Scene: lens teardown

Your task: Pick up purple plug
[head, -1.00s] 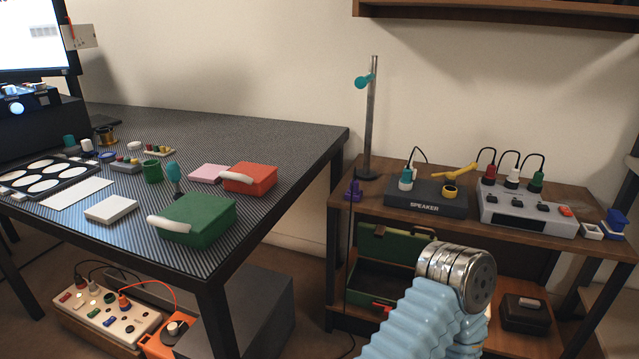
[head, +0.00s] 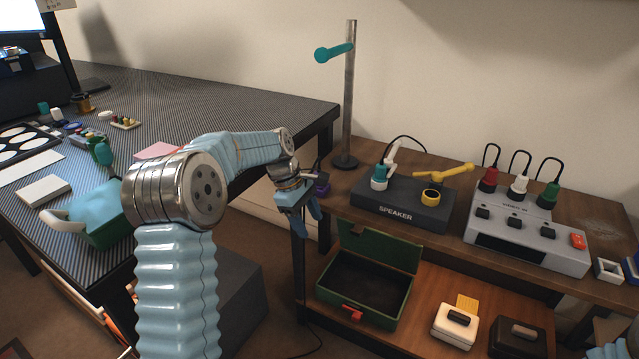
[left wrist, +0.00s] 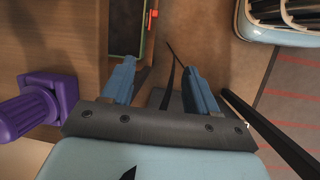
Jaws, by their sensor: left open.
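The purple plug (head: 322,184) is at the left end of the wooden shelf, partly hidden behind my left gripper (head: 309,226) in the head view. In the left wrist view the purple plug (left wrist: 36,108) shows larger, with a ribbed body and a square part, to the left of both fingers. My left gripper is open, with its blue fingers pointing down and nothing between them. It is beside the plug and does not hold it. My right gripper is not in view.
The teal-armed stand (head: 349,95) rises just behind the plug. An open green case (head: 365,286) lies on the lower shelf. The dark table (head: 240,110) borders the left.

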